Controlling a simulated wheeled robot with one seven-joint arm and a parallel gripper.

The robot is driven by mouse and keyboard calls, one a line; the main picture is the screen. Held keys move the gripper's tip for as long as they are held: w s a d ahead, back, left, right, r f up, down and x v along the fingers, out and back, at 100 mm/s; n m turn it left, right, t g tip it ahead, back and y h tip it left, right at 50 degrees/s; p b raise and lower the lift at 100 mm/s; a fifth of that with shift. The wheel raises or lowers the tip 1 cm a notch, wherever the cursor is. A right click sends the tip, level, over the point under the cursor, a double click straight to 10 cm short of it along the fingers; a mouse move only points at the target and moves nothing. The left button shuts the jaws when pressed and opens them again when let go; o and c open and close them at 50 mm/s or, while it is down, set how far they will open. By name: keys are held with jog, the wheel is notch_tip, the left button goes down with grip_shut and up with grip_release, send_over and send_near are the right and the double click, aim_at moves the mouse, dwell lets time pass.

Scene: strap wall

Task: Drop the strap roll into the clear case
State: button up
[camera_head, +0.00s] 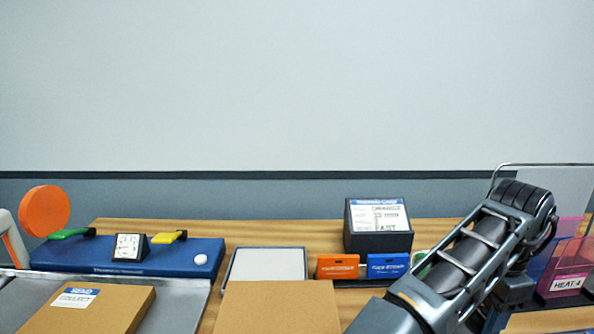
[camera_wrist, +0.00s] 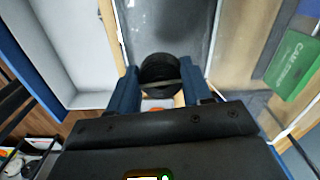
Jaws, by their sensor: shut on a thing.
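In the wrist view, my gripper (camera_wrist: 161,84) has its two blue fingers closed on the sides of a dark, ridged round roll (camera_wrist: 160,69), which looks like the strap roll. A pale band crosses the roll. Behind it is a long grey surface with a pale rim (camera_wrist: 166,25). In the head view my arm reaches in at the right, and the gripper and roll cannot be made out. A see-through pink holder (camera_head: 571,262) labelled HEAT 4 stands at the far right, partly behind my arm. I cannot tell for sure which thing is the clear case.
A dark box with a label (camera_head: 378,226), an orange card (camera_head: 338,266) and a blue card (camera_head: 387,265) stand near the middle. A shallow white-topped tray (camera_head: 265,264) is left of them. A blue board (camera_head: 190,257) and a cardboard box (camera_head: 90,306) lie left. A green block (camera_wrist: 292,66) shows right.

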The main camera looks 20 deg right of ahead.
jog(key=shift+f+b, duration=0.95)
jog(key=shift+f, duration=0.6)
jog(key=shift+r, duration=0.1)
jog(key=o, duration=1.1)
jog(key=shift+r, duration=3.9)
